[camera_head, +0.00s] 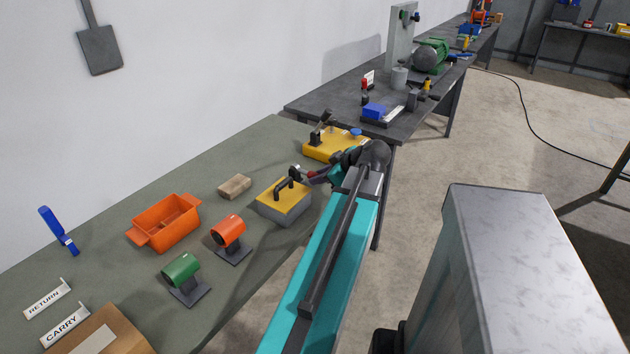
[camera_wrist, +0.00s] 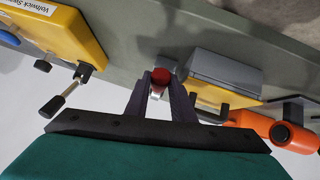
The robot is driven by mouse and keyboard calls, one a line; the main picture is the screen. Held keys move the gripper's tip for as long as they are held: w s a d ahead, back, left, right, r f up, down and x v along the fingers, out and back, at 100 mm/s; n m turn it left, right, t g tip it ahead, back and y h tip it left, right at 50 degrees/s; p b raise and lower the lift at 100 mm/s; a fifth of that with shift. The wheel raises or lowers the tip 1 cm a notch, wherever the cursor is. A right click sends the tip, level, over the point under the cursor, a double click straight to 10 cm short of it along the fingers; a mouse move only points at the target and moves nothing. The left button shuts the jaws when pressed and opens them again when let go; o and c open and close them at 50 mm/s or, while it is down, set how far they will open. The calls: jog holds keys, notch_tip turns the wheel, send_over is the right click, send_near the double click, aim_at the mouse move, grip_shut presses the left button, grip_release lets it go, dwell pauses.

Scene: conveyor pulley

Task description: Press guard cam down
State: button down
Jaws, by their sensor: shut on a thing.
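A grey box with a yellow top (camera_head: 287,196) stands on the green bench. A bent black handle (camera_head: 283,184) rises from its top. My gripper (camera_head: 303,176) is at the right of this handle, just above the box's right edge. In the wrist view, my gripper (camera_wrist: 161,88) is shut on a red-ended piece (camera_wrist: 161,76) between its two dark fingers. The grey box (camera_wrist: 224,72) is close beside them on the right. Whether the red-ended piece is the guard cam's lever, and how it joins the box, I cannot tell.
A yellow panel (camera_head: 343,147) with a black lever and a blue knob stands behind my gripper. An orange bin (camera_head: 166,223), a wooden block (camera_head: 234,187), and orange (camera_head: 228,231) and green (camera_head: 181,270) cylinders on stands lie to the left. A dark table (camera_head: 340,95) continues beyond.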

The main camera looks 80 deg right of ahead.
jog(key=shift+w, duration=0.25)
jog(key=c, duration=1.5)
grip_release()
jog(key=shift+w, duration=0.1)
jog(key=shift+s, duration=0.2)
jog(key=shift+s+a+r, duration=0.15)
jog(key=shift+s+r, duration=0.05)
jog(key=shift+s, duration=0.05)
jog(key=b+v, duration=0.1)
jog(key=v, duration=1.2)
